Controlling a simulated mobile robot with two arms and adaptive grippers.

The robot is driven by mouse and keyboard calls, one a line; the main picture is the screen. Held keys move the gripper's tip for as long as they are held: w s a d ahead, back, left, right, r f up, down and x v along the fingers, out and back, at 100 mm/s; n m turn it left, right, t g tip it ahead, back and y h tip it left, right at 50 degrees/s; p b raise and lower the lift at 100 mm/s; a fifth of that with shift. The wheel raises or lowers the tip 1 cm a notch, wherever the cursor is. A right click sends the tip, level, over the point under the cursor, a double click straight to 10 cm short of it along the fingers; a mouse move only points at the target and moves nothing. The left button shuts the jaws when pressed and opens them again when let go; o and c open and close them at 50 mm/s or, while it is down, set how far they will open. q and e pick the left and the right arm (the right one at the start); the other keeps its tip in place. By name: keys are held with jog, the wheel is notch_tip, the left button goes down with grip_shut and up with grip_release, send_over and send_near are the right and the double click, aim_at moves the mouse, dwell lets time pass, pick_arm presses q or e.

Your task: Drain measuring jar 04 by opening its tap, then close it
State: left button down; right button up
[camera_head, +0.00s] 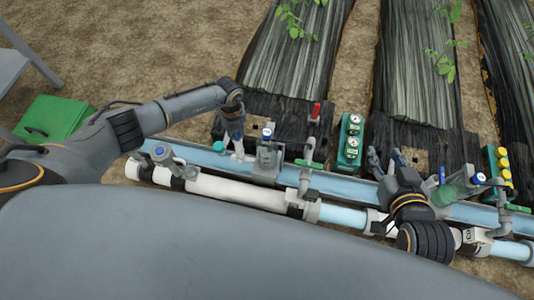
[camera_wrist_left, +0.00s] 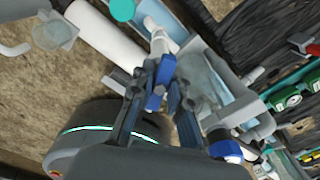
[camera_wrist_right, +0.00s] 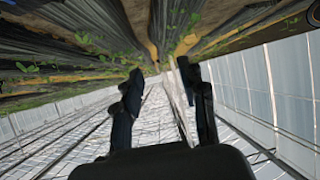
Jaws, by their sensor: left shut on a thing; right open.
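My left gripper (camera_head: 236,143) is shut on a blue tap handle, which shows between its fingers in the left wrist view (camera_wrist_left: 155,97). A white pipe fitting (camera_wrist_left: 162,42) lies just beyond the fingers. A clear jar (camera_wrist_left: 205,82) stands right beside them. In the head view this jar (camera_head: 268,158) has a blue-topped fitting (camera_head: 267,134). I cannot read a number on it, and its liquid level is unclear. My right gripper (camera_head: 386,160) is open and empty, with its fingers apart in the right wrist view (camera_wrist_right: 163,85).
A white and clear blue pipe (camera_head: 235,191) runs along the skid beside a blue channel (camera_head: 335,186). A red-handled valve (camera_head: 316,111) and a green gauge box (camera_head: 350,143) stand to the right. A greenish jar (camera_head: 459,190) is near my right arm. A green box (camera_head: 55,121) is far left.

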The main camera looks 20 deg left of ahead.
pick_arm(q)
jog(key=m+b, duration=0.1)
jog(key=m, duration=0.3)
jog(key=shift+a, duration=0.1)
jog(key=shift+m, duration=0.7)
jog(key=c, duration=1.3)
grip_release()
jog(key=shift+o, duration=0.2)
pick_arm(e)
notch_tip(320, 180, up, 5)
jog(key=w+a+t+y, duration=0.1)
jog(key=w+t, duration=0.1)
jog(key=t, duration=0.1)
jog(key=shift+w+a+r, duration=0.2)
jog(key=shift+w+a, duration=0.05)
jog(key=shift+w, duration=0.15)
